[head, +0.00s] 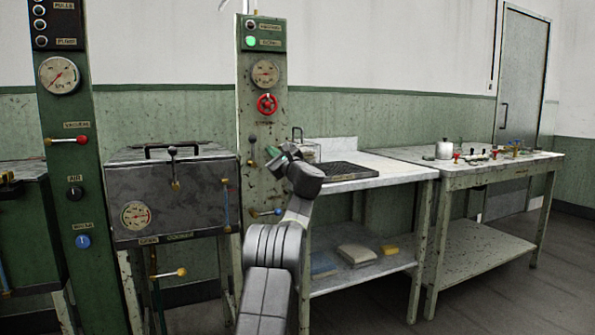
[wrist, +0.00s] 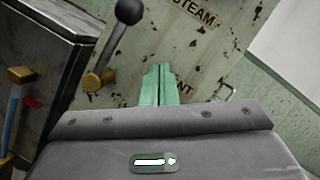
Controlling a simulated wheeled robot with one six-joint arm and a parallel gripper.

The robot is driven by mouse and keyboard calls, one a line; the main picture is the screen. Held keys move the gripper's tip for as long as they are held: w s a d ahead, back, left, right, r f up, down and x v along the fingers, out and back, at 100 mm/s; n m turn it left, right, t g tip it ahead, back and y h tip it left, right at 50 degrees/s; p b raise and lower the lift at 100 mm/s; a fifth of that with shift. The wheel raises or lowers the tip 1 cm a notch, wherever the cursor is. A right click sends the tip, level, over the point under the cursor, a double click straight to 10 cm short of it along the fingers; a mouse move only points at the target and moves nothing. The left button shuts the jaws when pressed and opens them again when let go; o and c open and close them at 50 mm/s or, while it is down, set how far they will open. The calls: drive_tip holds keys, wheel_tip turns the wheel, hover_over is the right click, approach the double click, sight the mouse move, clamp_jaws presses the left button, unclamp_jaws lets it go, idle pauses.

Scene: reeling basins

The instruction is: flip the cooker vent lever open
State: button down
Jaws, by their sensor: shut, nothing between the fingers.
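The vent lever (head: 252,149) has a dark ball knob on a thin rod and a brass pivot. It sits on the green column left of my gripper and stands about upright in the head view. In the wrist view the lever (wrist: 112,45) is at upper left, above a partly covered label ending in "ENT". My gripper (head: 279,160) is in front of the column, just right of the lever. Its green fingers (wrist: 156,84) are shut and empty. A gap shows between fingers and lever in the picture; the depth between them is unclear.
The grey cooker (head: 170,195) stands left of the column. A bench (head: 390,172) with a dark grate (head: 340,171) is right. Open floor lies at lower right.

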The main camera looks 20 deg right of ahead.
drive_tip(key=v, duration=1)
drive_tip(key=shift+d+r, duration=0.3)
drive_tip(key=shift+r, duration=0.1)
